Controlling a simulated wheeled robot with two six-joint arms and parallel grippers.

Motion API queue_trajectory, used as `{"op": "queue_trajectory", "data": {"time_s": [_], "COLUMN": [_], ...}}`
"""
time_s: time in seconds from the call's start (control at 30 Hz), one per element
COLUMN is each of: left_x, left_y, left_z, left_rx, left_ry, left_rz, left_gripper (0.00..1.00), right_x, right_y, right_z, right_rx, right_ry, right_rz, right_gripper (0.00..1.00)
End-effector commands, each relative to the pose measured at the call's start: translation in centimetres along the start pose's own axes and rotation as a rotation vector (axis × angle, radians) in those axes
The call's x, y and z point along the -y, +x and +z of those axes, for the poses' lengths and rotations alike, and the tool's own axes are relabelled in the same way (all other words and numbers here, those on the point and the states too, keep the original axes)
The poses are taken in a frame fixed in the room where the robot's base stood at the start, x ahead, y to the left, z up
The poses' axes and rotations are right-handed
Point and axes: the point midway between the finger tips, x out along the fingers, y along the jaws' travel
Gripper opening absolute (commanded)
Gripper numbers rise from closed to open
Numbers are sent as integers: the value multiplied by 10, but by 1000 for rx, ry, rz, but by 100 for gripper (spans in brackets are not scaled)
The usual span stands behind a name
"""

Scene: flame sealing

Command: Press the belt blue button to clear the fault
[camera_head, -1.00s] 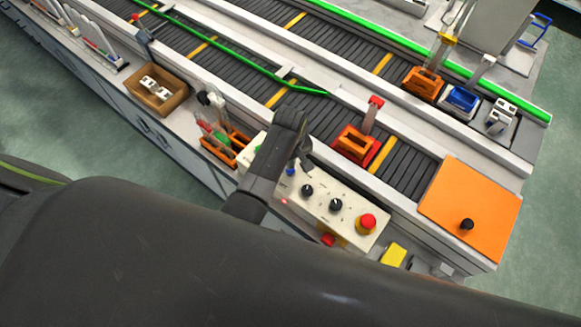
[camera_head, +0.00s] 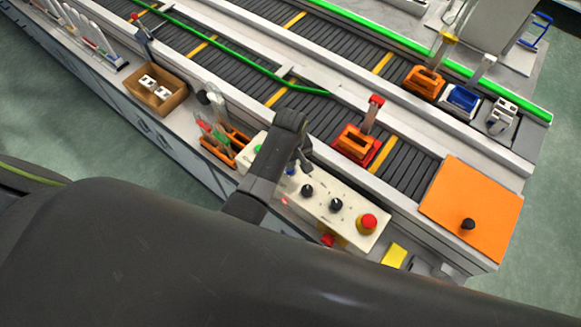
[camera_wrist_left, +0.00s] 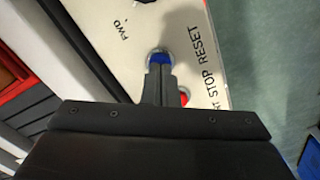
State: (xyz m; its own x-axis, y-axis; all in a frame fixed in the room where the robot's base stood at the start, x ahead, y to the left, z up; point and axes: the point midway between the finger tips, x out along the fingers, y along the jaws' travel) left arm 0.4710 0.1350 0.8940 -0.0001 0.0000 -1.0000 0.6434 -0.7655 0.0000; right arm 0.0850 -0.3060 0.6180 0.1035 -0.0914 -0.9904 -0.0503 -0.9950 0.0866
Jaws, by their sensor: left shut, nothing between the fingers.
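The blue button (camera_wrist_left: 160,56) sits in a metal ring on the cream control panel (camera_wrist_left: 115,30), near the printed words STOP RESET, in the left wrist view. My left gripper (camera_wrist_left: 158,66) is shut and empty. Its fingertips overlap the lower part of the button; I cannot tell whether they touch it. In the head view, my left gripper (camera_head: 302,163) is over the left part of the control panel (camera_head: 318,210). Only a bit of the blue button (camera_head: 291,171) shows there beside the gripper. My right gripper is not in view.
The panel also carries black knobs (camera_head: 336,205) and a red mushroom button (camera_head: 368,222) on a yellow base. A small red light (camera_wrist_left: 184,97) is close to the fingers. The conveyor belt (camera_head: 330,118) with an orange clamp (camera_head: 355,143) runs behind. A brown box (camera_head: 157,94) stands left.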

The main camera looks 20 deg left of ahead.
Motion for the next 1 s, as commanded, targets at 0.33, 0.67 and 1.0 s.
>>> {"op": "queue_trajectory", "data": {"time_s": [0.33,0.67,1.0], "left_x": [0,0,0], "left_y": [6,4,-27], "left_z": [0,0,0], "left_rx": [-1,0,-1], "left_ry": [0,0,-1], "left_rz": [0,0,2], "left_gripper": [0,0,0], "right_x": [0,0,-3], "right_y": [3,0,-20], "right_z": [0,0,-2], "right_rx": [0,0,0], "right_ry": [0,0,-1], "right_rz": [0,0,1], "right_gripper": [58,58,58]}}
